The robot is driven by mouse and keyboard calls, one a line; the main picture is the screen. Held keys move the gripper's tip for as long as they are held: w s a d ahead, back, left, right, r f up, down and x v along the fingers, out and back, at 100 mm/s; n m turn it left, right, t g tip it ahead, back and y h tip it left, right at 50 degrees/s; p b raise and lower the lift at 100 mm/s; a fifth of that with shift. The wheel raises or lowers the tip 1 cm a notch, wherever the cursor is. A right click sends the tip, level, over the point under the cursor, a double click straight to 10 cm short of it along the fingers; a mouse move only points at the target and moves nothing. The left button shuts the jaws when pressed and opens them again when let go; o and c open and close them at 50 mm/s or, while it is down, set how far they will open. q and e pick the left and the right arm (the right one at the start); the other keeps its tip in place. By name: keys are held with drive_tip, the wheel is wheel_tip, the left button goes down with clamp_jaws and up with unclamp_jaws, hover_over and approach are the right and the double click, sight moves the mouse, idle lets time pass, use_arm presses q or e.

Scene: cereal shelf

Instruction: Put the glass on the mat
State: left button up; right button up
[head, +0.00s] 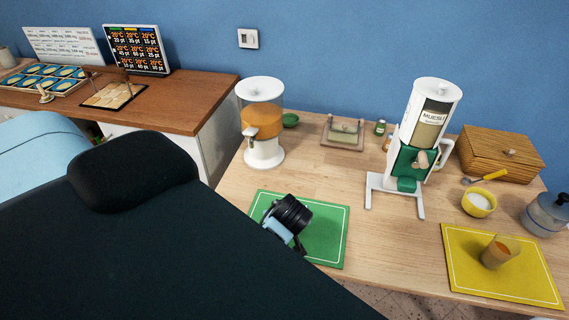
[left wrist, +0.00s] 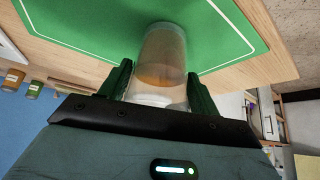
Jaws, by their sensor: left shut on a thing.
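My left gripper (left wrist: 160,84) is shut on a clear glass (left wrist: 162,60), with one finger on each side of it. The glass looks brownish inside. The green mat (left wrist: 80,25) with a white border line lies behind the glass in the left wrist view. I cannot tell whether the glass touches the mat. My right gripper is not in view.
A yellow mat (head: 460,270) at the right holds another glass (head: 495,252). A juice dispenser (head: 262,120) stands behind the green mat. A muesli dispenser (head: 425,125), yellow bowl (head: 479,203) and wooden bread box (head: 500,153) stand further right. Bare tabletop (head: 385,245) lies between the mats.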

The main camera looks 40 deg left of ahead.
use_arm(q)
drive_tip(key=shift+d, duration=0.1)
drive_tip(key=shift+f, duration=0.1)
drive_tip(key=o, duration=1.3)
